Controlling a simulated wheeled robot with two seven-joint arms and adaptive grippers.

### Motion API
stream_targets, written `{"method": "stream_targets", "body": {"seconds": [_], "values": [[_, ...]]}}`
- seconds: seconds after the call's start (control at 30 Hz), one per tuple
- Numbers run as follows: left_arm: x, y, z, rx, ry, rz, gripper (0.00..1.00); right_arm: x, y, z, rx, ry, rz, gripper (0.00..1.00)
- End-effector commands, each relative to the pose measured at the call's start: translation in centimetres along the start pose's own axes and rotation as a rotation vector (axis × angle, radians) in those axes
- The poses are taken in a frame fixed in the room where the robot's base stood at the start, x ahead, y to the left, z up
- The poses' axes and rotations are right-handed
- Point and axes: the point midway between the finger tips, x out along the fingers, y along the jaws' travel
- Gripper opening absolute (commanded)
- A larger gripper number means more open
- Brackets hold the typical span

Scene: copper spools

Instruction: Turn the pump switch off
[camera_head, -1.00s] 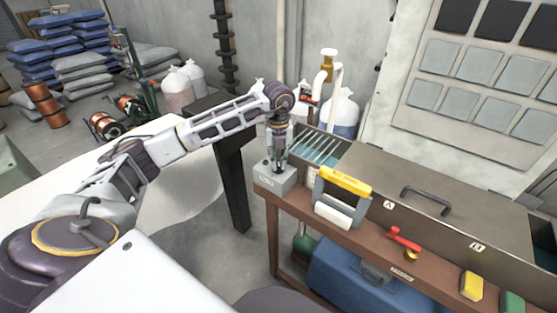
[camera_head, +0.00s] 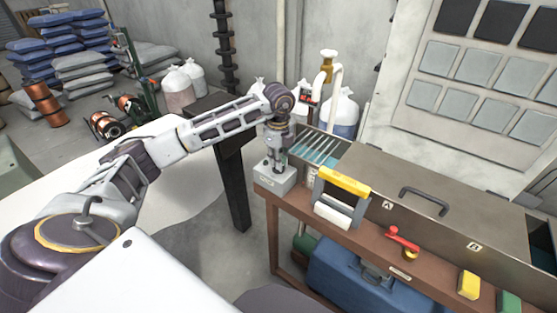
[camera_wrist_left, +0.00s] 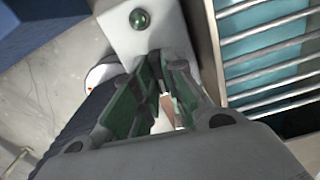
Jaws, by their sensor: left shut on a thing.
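The pump switch box (camera_head: 276,183) is a small grey box with a label on its front, at the left end of the brown bench. My left gripper (camera_head: 274,168) points down onto the top of this box and is shut on the switch lever, which the fingers mostly hide. In the left wrist view, the fingers (camera_wrist_left: 162,62) meet over the pale box top (camera_wrist_left: 115,32), beside a round dark green lamp or button (camera_wrist_left: 140,19). I cannot tell the lever's position. My right gripper is not in view.
An open tank with metal bars (camera_head: 317,150) stands right behind the box. A blue case (camera_head: 345,272) lies below.

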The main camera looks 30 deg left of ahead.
Motion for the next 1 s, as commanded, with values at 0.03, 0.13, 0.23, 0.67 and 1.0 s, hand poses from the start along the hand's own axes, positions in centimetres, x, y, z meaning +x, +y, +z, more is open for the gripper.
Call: {"method": "stream_targets", "body": {"seconds": [0.03, 0.13, 0.23, 0.67, 1.0], "values": [[-0.2, -0.1, 0.1, -0.023, -0.002, -0.005, 0.00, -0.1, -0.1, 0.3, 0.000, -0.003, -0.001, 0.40], [-0.2, -0.1, 0.1, -0.063, -0.002, -0.005, 0.00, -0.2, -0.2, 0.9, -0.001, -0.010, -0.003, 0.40], [-0.2, -0.1, 0.1, -0.090, -0.002, -0.005, 0.00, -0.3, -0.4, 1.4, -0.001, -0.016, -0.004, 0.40], [-0.2, -0.1, 0.2, -0.114, -0.002, -0.006, 0.00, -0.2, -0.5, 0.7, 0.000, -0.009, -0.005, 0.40], [-0.1, -0.1, 0.1, -0.111, -0.001, -0.004, 0.34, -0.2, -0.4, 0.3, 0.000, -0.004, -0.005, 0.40]]}}
